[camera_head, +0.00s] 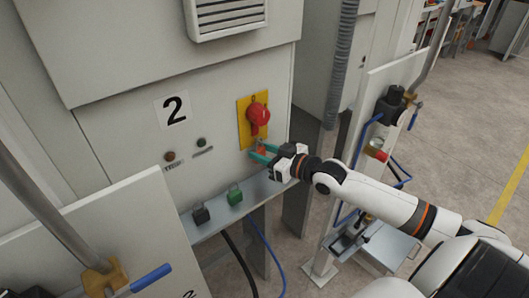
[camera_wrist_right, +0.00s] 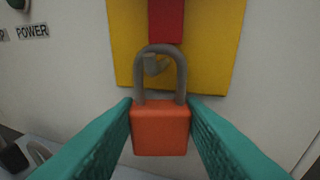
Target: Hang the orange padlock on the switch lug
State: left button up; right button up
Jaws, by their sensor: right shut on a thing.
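My right gripper (camera_head: 262,152) is shut on the orange padlock (camera_wrist_right: 160,128), with a teal finger on each side of its body. The padlock is upright, its grey shackle on top. In the head view the padlock (camera_head: 261,148) shows small between the fingers, just below the red rotary switch (camera_head: 258,115) on its yellow plate (camera_head: 244,106). In the right wrist view a small grey lug (camera_wrist_right: 155,64) shows inside the shackle's loop, below the red handle (camera_wrist_right: 166,20). I cannot tell whether the shackle is around the lug or only in front of it. My left gripper is not in view.
A grey shelf (camera_head: 222,215) below the panel holds a black padlock (camera_head: 201,215) and a green padlock (camera_head: 235,196). Push buttons sit left of the switch.

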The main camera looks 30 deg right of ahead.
jog(key=o, duration=0.9)
jog(key=shift+o, duration=1)
jog(key=shift+a+r, duration=0.1)
jog(key=shift+r, duration=0.1)
jog(key=shift+s+d, duration=0.2)
jog(key=shift+d, duration=0.05)
jog(key=v, duration=1.1)
jog(key=shift+s+a+b, duration=0.3)
jog(key=shift+s+a, duration=0.05)
jog(key=shift+s, duration=0.05)
